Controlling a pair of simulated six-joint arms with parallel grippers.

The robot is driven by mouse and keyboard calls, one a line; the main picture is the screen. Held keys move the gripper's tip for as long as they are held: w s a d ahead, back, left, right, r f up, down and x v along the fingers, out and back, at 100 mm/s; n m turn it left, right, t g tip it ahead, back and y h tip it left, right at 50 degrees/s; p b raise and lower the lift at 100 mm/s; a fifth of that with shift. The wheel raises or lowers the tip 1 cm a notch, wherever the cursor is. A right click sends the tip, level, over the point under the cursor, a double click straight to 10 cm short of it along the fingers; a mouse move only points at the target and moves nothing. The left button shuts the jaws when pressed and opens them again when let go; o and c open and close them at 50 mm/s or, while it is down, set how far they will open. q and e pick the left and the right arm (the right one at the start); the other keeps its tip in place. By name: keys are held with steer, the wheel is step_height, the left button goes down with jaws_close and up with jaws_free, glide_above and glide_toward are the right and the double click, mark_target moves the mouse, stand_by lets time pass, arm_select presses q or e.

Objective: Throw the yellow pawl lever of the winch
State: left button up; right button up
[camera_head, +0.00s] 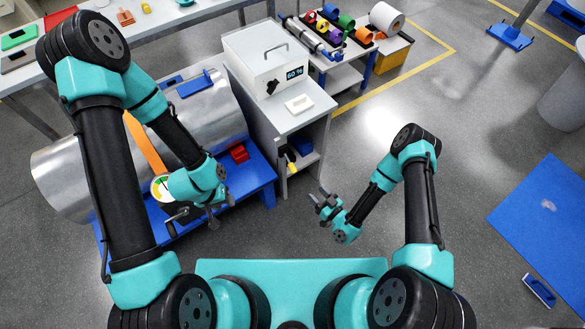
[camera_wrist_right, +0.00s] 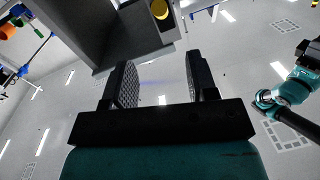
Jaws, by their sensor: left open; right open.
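A silver drum (camera_head: 215,105) lies on a blue stand (camera_head: 258,178), with an orange strap (camera_head: 146,143) over it. A round gauge (camera_head: 161,187) and dark winch parts with a crank (camera_head: 178,213) sit at its near end. I cannot make out the yellow pawl lever; my left forearm and gripper cover part of that area. My left gripper (camera_head: 217,213) is open beside the winch parts, to their right. My right gripper (camera_head: 322,204) is open and empty over bare floor, right of the stand; its two fingers also show in the right wrist view (camera_wrist_right: 158,85).
A grey cabinet (camera_head: 308,128) with a display box (camera_head: 265,60) stands behind the stand. A yellow-ended item (camera_head: 292,167) lies on its lower shelf. A red block (camera_head: 239,153) sits on the stand. The floor right of the cabinet is clear to a blue mat (camera_head: 540,215).

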mark_target(292, 168)
steer(key=x, duration=1.5)
steer(key=shift+w+a, duration=0.25)
steer(key=shift+w, duration=0.05)
jaws_close()
